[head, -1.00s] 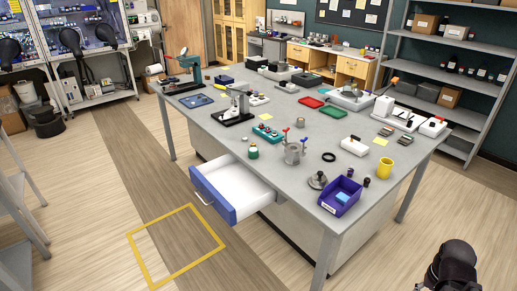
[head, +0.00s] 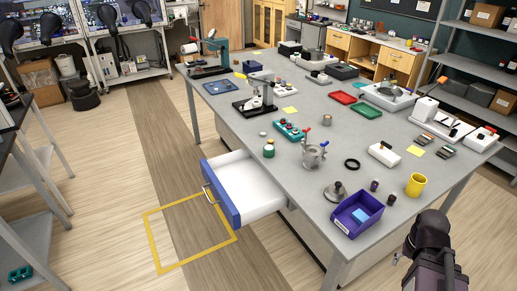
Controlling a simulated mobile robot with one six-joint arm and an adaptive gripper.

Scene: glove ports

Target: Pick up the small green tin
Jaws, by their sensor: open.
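A small green tin-like container (head: 269,151) with a pale top stands upright on the grey table (head: 262,175), near its front edge and just behind the open drawer. It is small in the picture, so its details are unclear. Part of my arm shows at the lower right, past the table's right front edge and well apart from the green container. My gripper's fingers cannot be made out in this view.
An open blue-fronted drawer (head: 243,188) juts out below the green container. Close around it are a teal block (head: 289,130), a small pale disc (head: 262,134) and a metal pot (head: 314,155). A purple bin (head: 357,214) stands at the front right corner. Yellow-framed floor is clear.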

